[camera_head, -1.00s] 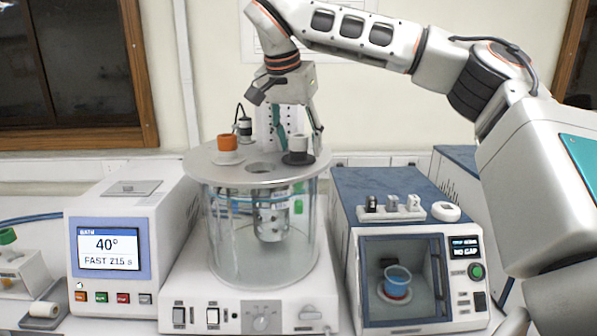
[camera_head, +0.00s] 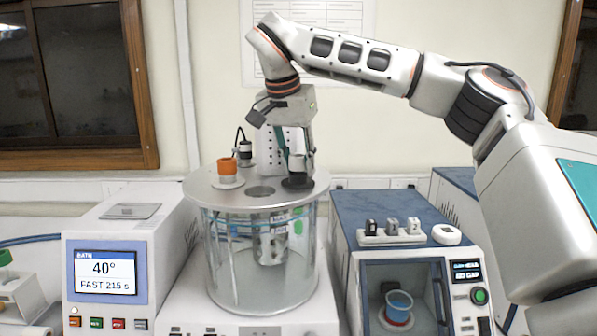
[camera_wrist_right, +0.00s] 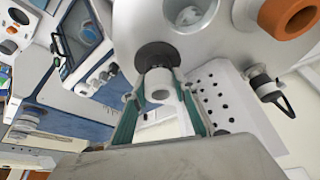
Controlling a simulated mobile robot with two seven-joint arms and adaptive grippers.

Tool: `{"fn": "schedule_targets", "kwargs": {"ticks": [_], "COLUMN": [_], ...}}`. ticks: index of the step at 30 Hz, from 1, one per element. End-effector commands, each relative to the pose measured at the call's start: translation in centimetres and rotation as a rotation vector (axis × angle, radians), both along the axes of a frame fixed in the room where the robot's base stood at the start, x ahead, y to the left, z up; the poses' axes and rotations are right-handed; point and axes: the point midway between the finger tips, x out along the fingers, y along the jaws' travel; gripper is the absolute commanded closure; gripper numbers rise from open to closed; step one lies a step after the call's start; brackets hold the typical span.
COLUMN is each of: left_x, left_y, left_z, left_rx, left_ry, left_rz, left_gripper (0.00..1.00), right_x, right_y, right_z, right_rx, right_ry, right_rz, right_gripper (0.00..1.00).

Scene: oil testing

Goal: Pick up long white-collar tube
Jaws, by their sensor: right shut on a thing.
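The long white-collar tube (camera_head: 298,165) stands upright at the right of the round metal lid of the glass bath (camera_head: 262,250), its collar above a dark ring (camera_head: 297,183). My right gripper (camera_head: 296,157) comes down from above and is shut on the white collar. In the right wrist view, the white collar (camera_wrist_right: 158,84) sits between the green-padded fingertips of my right gripper (camera_wrist_right: 160,95). The tube's lower part is hard to make out through the glass. My left gripper is not in view.
A bath controller (camera_head: 103,270) stands left. A blue-topped device (camera_head: 410,270) stands right, with small parts on top and a blue cup (camera_head: 398,306) inside.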

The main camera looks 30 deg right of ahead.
Motion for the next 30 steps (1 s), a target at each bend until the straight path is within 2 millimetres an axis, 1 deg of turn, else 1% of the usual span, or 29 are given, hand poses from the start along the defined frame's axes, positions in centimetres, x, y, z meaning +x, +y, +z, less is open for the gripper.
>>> {"fn": "schedule_targets", "kwargs": {"ticks": [5,12,19,26,30], "left_x": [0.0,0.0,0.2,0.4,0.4], "left_y": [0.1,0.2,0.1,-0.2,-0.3], "left_z": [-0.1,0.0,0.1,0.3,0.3], "left_rx": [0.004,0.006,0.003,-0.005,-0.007], "left_ry": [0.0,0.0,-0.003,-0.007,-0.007], "left_rz": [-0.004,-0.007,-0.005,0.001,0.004], "left_gripper": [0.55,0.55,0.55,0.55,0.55], "right_x": [0.0,0.0,0.0,0.0,0.0], "right_y": [0.0,0.1,0.1,0.1,0.1], "right_z": [2.5,6.8,10.6,13.9,15.3], "right_rx": [-0.001,-0.001,0.0,-0.001,-0.001], "right_ry": [-0.006,-0.005,-0.005,-0.007,-0.003], "right_rz": [-0.001,-0.002,-0.002,-0.002,-0.001], "right_gripper": [1.0,1.0,1.0,1.0,1.0]}}
